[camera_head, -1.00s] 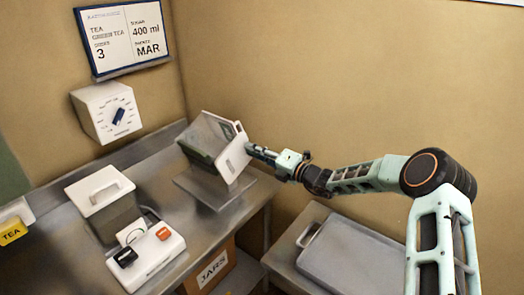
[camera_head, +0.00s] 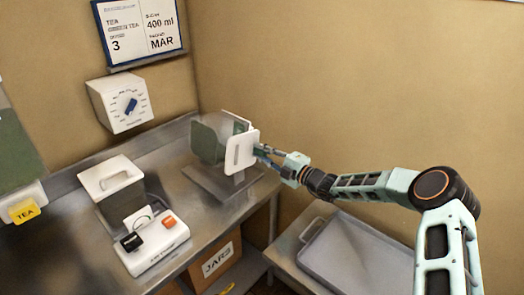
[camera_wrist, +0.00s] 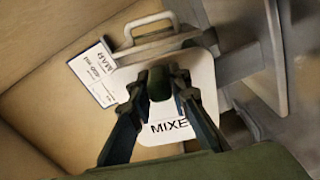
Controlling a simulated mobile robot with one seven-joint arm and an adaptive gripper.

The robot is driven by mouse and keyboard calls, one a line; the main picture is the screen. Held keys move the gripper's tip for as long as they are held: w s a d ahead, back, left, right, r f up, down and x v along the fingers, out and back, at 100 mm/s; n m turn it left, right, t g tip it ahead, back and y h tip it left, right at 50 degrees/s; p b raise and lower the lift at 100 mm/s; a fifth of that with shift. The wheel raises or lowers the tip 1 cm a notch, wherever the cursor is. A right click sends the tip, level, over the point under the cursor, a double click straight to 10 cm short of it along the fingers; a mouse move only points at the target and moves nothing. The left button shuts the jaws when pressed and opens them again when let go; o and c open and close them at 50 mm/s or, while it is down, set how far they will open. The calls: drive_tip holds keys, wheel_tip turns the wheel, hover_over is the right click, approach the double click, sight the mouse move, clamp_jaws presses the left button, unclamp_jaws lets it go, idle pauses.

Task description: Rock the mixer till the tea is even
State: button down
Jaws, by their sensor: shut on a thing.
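The mixer (camera_head: 209,143) is a boxy grey-green vessel with a white end plate (camera_head: 241,151), on a metal base (camera_head: 218,186) on the steel bench. It stands nearly level in the head view, its outline partly see-through or blurred. My gripper (camera_head: 259,153) meets the plate from the right. In the wrist view the plate (camera_wrist: 150,125) reads "MIXE", the rest hidden by a finger. My gripper (camera_wrist: 172,84) is shut on a small dark handle on this plate. The tea inside cannot be made out.
A white-lidded container (camera_head: 112,180) and a white switch box with black and orange buttons (camera_head: 153,243) stand left on the bench. A dial box (camera_head: 122,104) and a sign (camera_head: 140,30) hang behind. A grey tray (camera_head: 355,262) lies lower right.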

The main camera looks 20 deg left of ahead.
drive_tip(key=shift+f+m, duration=0.15)
drive_tip(key=shift+m, duration=0.15)
drive_tip(key=c, duration=1.8)
unclamp_jaws()
drive_tip(key=shift+d, duration=0.1)
drive_tip(key=v, duration=1.2)
